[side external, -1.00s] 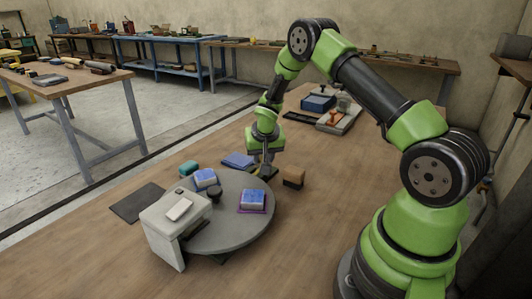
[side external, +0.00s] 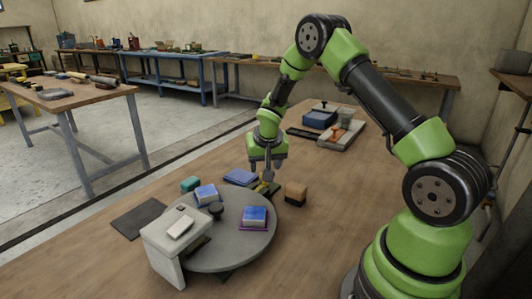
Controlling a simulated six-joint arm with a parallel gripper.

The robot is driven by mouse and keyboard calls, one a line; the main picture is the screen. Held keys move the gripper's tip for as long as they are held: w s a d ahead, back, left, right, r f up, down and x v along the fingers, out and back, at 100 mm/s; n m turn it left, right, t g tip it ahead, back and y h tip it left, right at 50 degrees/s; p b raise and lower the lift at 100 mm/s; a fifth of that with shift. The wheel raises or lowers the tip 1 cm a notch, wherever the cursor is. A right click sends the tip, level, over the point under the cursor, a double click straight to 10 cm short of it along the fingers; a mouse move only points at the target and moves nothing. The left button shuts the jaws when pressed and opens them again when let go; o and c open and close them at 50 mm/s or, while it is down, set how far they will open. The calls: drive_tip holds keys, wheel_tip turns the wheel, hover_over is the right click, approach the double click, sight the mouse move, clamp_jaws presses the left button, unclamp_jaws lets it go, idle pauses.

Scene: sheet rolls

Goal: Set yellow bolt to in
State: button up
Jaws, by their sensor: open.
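A small dark yellow piece, apparently the yellow bolt (side external: 268,187), sits at the far right edge of the round grey table (side external: 262,240). It is too small to tell how far in or out it stands. My gripper (side external: 267,170) points down just above it, its two fingers apart with nothing seen between them. Whether a fingertip touches the yellow piece cannot be told.
Two blue-topped blocks (side external: 206,194) (side external: 254,216) and a black knob (side external: 216,209) are on the round table. A pale bridge (side external: 165,245) spans its near left edge. A brown block (side external: 296,193), blue pad (side external: 240,177) and teal block (side external: 190,184) stand close by.

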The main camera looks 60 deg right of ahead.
drive_tip(key=v, duration=0.6)
drive_tip(key=s+a+r+n+t+y, duration=0.1)
drive_tip(key=s+a+r, duration=0.35)
drive_tip(key=r, duration=0.25)
drive_tip(key=s+a+r+n+t, duration=0.1)
drive_tip(key=s+a+r, duration=0.2)
drive_tip(key=a+r, duration=0.25)
drive_tip(key=s+a+r+n+t+y, duration=0.1)
drive_tip(key=s+a+r+y, duration=0.1)
drive_tip(key=s+a, duration=0.2)
drive_tip(key=s+a+r+n+t+y, duration=0.1)
drive_tip(key=s+a, duration=0.3)
drive_tip(key=s, duration=0.5)
drive_tip(key=shift+a+r+n+y, duration=0.3)
drive_tip(key=shift+r+n+y, duration=0.25)
drive_tip(key=shift+r, duration=0.3)
